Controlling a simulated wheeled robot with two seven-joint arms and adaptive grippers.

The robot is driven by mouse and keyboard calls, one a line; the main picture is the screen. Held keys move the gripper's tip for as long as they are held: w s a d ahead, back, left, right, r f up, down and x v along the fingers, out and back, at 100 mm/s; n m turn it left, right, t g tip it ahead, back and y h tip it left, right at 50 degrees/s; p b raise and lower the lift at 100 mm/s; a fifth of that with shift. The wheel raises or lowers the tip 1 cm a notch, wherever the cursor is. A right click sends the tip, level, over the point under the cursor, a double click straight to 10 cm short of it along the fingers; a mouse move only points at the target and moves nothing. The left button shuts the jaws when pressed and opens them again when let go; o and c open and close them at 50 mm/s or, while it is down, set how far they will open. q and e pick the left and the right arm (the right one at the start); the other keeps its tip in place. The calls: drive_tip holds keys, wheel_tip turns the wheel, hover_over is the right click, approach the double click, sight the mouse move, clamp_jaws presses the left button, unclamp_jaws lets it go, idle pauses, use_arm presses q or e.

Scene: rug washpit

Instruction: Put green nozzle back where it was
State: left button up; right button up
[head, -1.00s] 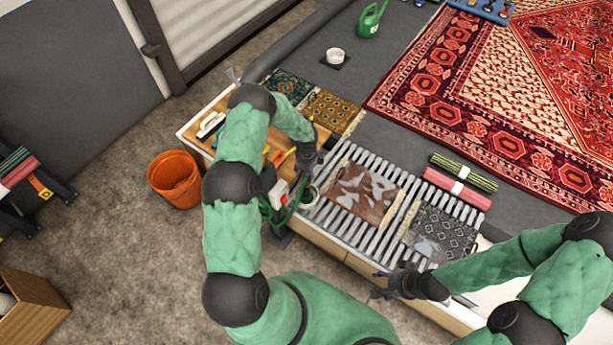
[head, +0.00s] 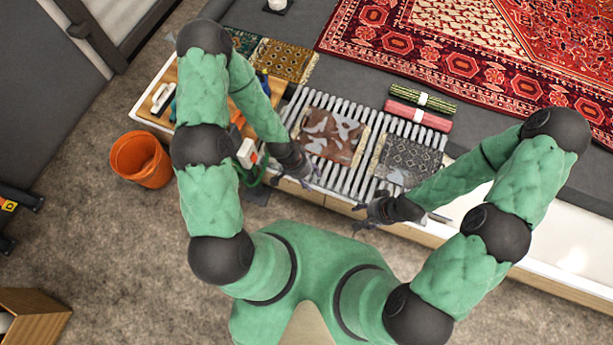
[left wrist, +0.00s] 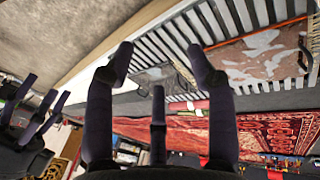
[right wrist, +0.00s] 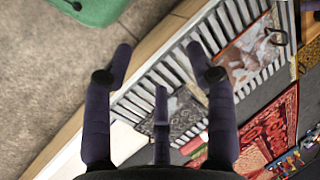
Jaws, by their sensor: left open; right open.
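I cannot make out a green nozzle in any view; a green hose loop (head: 252,177) hangs by the bench edge next to a white-and-red part (head: 247,153), partly behind my left arm. The wooden tool board (head: 170,80) at the bench's left end is partly hidden by that arm. My left gripper (head: 312,178) is open and empty over the front edge of the slatted rack. My right gripper (head: 362,212) is open and empty in front of the bench, to the right of the left one. Both wrist views show spread, empty fingers (left wrist: 158,75), (right wrist: 160,75).
The slatted rack (head: 285,130) holds a brown-and-grey rug sample (head: 332,135) and a dark patterned one (head: 408,160). Green and red rolls (head: 420,115) lie behind it. An orange bucket (head: 140,160) stands on the floor to the left.

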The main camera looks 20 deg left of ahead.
use_arm(q)
drive_tip(key=s+d+r+n, duration=0.1)
drive_tip(key=s+r+n, duration=0.1)
drive_tip(key=s+n, duration=0.3)
drive_tip(key=shift+s+d+n, duration=0.3)
drive_tip(key=shift+s+d, duration=0.1)
drive_tip(key=shift+s, duration=0.75)
